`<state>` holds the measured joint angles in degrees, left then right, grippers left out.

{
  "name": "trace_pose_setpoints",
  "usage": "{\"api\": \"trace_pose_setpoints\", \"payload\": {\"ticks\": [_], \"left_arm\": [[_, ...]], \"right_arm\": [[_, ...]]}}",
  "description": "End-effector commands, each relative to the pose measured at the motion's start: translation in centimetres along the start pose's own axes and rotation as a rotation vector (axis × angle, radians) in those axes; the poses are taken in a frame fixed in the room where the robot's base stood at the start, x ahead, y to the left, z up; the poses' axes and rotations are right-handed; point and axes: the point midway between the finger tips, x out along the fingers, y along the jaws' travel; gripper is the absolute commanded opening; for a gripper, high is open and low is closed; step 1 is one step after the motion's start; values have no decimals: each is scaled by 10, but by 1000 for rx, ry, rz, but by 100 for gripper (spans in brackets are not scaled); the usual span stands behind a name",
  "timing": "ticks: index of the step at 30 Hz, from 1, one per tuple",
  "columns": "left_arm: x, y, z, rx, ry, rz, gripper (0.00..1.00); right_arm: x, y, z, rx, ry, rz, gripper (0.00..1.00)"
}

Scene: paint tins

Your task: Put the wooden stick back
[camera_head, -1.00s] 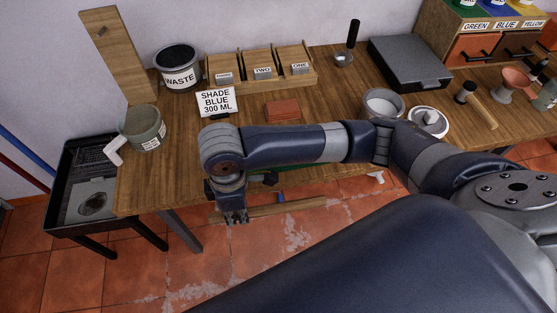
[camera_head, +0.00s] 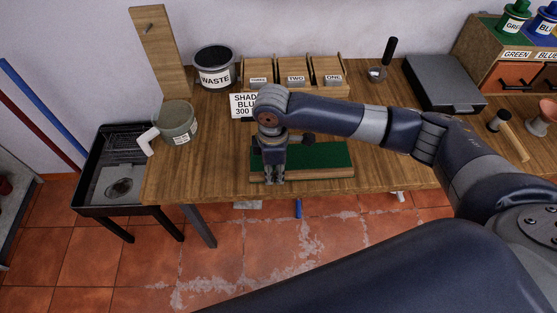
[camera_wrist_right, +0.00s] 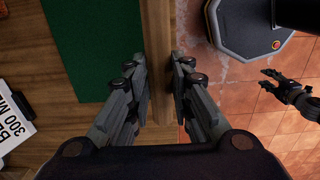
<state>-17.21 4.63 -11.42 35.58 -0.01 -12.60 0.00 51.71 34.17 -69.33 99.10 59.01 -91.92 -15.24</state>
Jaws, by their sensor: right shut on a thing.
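My right gripper (camera_head: 274,181) is at the front edge of the workbench, fingers pointing down. The arm hides part of the mat. My left gripper (camera_wrist_right: 268,82) shows in the right wrist view, open, away from the bench.
The bench (camera_head: 215,180) holds a grey-green tin (camera_head: 178,121), a waste bucket (camera_head: 214,72), a shade sign (camera_head: 242,106) and wooden compartments (camera_head: 293,85) behind the arm. A grey case (camera_head: 445,84) stands at right. A black tray stand (camera_head: 100,190) is left of the bench.

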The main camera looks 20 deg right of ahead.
Motion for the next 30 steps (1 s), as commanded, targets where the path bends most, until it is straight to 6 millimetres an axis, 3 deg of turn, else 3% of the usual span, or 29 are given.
{"api": "trace_pose_setpoints", "payload": {"ticks": [3, 12, 15, 19, 28, 29, 30], "left_arm": [[-5, 0, -1, 0, 1, 0, 40], [-10, 0, -2, 0, 1, 1, 40], [-18, 0, -2, 0, 0, 1, 40], [-31, 0, -3, 0, 0, 1, 40], [-30, 1, -3, 0, 0, 1, 40], [-30, 1, -3, 0, 0, 1, 40], [-30, 1, -3, 0, 0, 1, 40]], "right_arm": [[0, 20, 4, 2, -1, 0, 0], [3, 48, 10, 2, 0, 1, 0], [22, 46, 11, -2, -4, -5, 0], [29, 46, 10, -1, 1, -3, 0], [36, 47, 10, -3, 0, 0, 0], [36, 47, 10, -3, 0, 0, 27], [36, 47, 10, -2, 0, 0, 36]]}}
